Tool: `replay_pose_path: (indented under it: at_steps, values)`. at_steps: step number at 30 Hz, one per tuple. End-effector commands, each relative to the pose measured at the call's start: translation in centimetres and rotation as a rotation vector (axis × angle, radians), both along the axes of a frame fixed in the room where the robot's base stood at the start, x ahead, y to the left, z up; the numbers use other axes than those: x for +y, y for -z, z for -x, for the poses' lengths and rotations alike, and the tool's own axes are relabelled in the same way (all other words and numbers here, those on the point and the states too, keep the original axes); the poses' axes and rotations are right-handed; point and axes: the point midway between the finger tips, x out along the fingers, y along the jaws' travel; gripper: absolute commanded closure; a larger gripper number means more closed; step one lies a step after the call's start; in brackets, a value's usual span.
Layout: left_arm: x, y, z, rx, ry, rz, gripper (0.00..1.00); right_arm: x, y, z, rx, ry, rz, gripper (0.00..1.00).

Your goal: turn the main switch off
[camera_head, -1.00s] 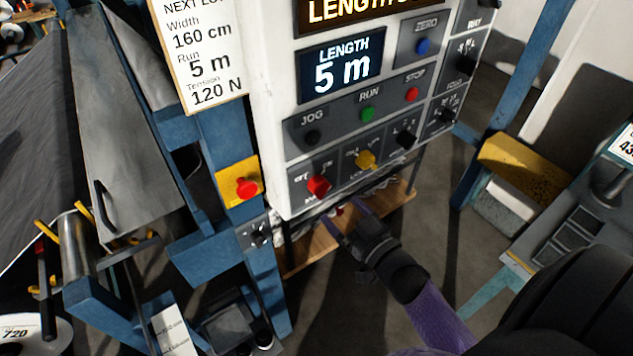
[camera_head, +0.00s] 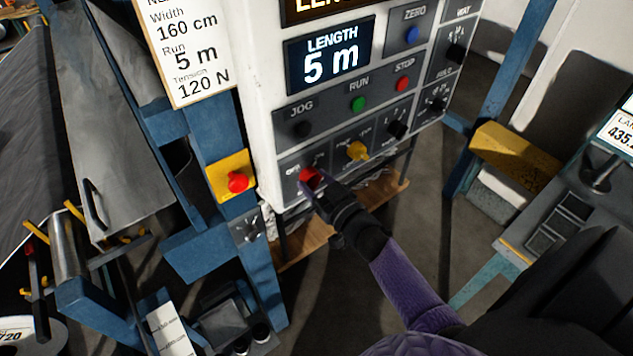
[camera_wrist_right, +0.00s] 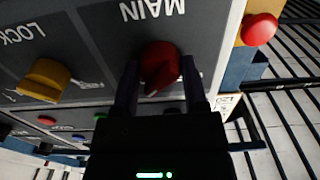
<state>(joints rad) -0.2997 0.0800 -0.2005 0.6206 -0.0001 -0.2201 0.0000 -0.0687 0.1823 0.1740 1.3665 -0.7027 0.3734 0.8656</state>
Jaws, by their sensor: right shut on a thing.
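The main switch is a red rotary knob (camera_head: 309,178) at the lower left of the grey control panel (camera_head: 284,133). In the right wrist view the red knob (camera_wrist_right: 160,66) sits beside the upside-down label MAIN. My right gripper (camera_head: 313,187) is at the knob from below right. In the right wrist view its two dark fingers (camera_wrist_right: 159,80) stand on either side of the knob, shut on it. The knob's exact pointing is hard to read, as the fingers cover part of it. My left gripper is not in view.
A yellow knob (camera_head: 358,151) is just right of the red one, and a yellow box with a red button (camera_head: 237,181) is on the blue post to the left. Green (camera_head: 358,104), red (camera_head: 402,83) and blue (camera_head: 411,35) buttons sit above. Free space lies below the panel.

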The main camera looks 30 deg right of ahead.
Motion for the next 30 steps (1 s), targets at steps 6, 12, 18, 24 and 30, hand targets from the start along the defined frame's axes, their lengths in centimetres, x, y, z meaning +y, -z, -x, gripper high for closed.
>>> replay_pose_path:
  at_steps: [6, 12, 18, 24, 30]
  values:
    - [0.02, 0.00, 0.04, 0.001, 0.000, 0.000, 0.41, 0.02, 0.02, 0.01, 0.000, -0.001, 0.002, 1.00]
    - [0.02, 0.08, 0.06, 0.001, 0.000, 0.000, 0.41, 0.01, 0.04, 0.02, -0.004, -0.001, 0.046, 1.00]
    - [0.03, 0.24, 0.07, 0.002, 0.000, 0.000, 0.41, -0.04, 0.04, 0.02, -0.014, 0.000, 0.169, 1.00]
    - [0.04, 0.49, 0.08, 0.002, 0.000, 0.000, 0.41, -0.09, 0.06, 0.01, -0.028, 0.000, 0.352, 1.00]
    - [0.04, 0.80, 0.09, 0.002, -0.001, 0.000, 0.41, -0.12, 0.02, -0.01, -0.044, -0.001, 0.543, 1.00]
